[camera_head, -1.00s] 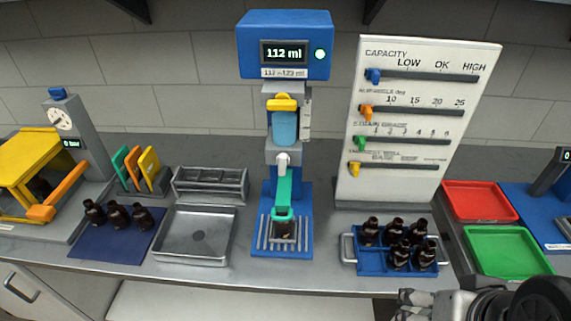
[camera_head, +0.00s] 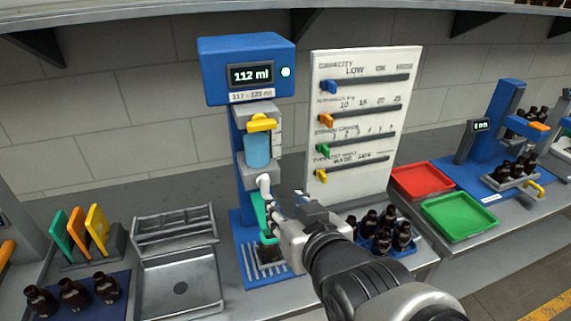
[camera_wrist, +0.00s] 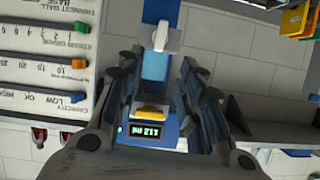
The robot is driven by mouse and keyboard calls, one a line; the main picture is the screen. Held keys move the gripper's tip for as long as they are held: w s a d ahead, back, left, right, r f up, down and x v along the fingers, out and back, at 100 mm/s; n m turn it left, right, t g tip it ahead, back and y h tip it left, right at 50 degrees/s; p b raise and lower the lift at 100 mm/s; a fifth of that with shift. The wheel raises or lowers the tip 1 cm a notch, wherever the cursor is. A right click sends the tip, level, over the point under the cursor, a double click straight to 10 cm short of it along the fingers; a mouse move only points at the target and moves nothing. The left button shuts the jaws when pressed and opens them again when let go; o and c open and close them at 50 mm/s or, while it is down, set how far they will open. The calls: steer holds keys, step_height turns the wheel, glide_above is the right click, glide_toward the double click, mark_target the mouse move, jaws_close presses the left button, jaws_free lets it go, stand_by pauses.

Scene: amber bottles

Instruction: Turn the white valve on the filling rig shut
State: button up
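The filling rig (camera_head: 240,72) is a blue stand with a display reading 112 ml. Its white valve (camera_head: 264,186) sits below the blue cylinder (camera_head: 257,150) and above a green part (camera_head: 259,210); the handle hangs roughly downward. A yellow handle (camera_head: 262,123) is above the cylinder. A dark bottle (camera_head: 268,238) stands under the green part, partly hidden. My gripper (camera_head: 286,207) is just right of the valve and green part, apparently empty. In the wrist view the fingers (camera_wrist: 158,90) are spread, with the rig seen between them and the white valve (camera_wrist: 160,36) beyond; contact is not visible.
A white slider board (camera_head: 365,120) stands right of the rig. A blue crate of several dark bottles (camera_head: 400,250) is close under my arm. Red (camera_head: 422,180) and green (camera_head: 465,215) trays lie farther right. A metal tray (camera_head: 180,285) is on the left.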

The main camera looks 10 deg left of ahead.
mark_target(266, 186)
steer(key=p+x, duration=0.6)
steer(key=p, duration=0.3)
steer(key=x, duration=0.9)
steer(key=shift+f+b, duration=0.1)
steer(key=shift+b, duration=0.25)
steer(key=shift+s, duration=0.1)
jaws_close()
